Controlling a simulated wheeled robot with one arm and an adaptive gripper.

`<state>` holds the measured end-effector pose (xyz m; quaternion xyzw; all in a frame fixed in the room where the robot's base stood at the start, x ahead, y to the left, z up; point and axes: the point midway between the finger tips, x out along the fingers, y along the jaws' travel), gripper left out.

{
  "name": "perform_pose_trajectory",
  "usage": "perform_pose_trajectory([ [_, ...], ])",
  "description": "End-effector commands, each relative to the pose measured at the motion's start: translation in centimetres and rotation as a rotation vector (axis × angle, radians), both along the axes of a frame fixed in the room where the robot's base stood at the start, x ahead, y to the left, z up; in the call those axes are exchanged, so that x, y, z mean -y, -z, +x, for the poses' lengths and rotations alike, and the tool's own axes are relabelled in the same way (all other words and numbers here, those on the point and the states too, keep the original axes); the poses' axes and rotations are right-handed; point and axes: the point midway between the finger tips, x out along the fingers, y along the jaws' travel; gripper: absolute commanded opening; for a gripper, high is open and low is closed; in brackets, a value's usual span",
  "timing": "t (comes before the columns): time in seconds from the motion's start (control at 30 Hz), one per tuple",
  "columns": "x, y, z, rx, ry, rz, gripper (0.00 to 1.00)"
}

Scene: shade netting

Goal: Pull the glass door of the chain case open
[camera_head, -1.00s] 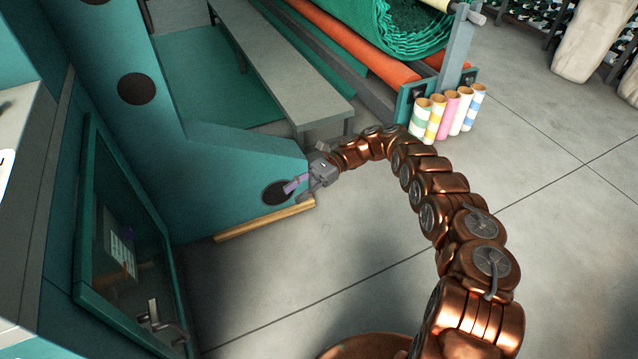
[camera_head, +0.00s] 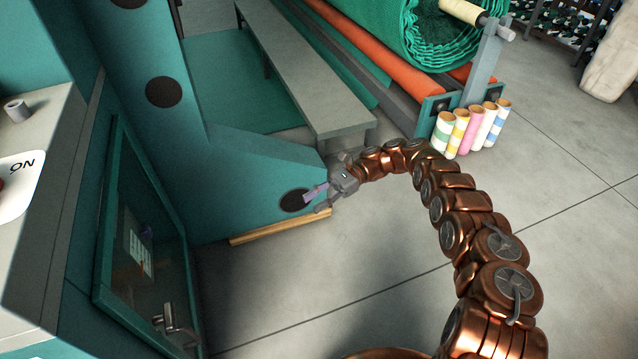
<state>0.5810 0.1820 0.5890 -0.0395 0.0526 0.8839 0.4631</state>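The glass door (camera_head: 148,232) of the chain case is at the lower left, a teal frame around dark glass. It looks shut. A metal handle (camera_head: 176,325) sits low on the door. A paper and a small purple-blue thing show dimly behind the glass. My gripper (camera_head: 316,199) is to the right of and beyond the door, apart from it, in front of the teal machine foot. Its fingers look spread, with nothing visible between them. My copper arm curves to it from the lower right.
The teal machine foot (camera_head: 262,165) has dark round holes and a wooden strip (camera_head: 280,227) along its base. A grey bench (camera_head: 310,75) and netting roll (camera_head: 425,35) stand behind. Coloured tubes (camera_head: 470,128) stand at right. A grey counter (camera_head: 40,140) is at left. Floor between is clear.

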Motion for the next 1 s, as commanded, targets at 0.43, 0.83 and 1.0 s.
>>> perform_pose_trajectory([
  [0.43, 0.8, -0.1, -0.1, 0.035, -0.007, -0.079, 0.39],
  [0.83, 4.1, -1.6, -0.9, 0.169, -0.029, -0.294, 0.39],
  [1.0, 5.8, -2.9, -1.6, 0.23, -0.043, -0.372, 0.39],
])
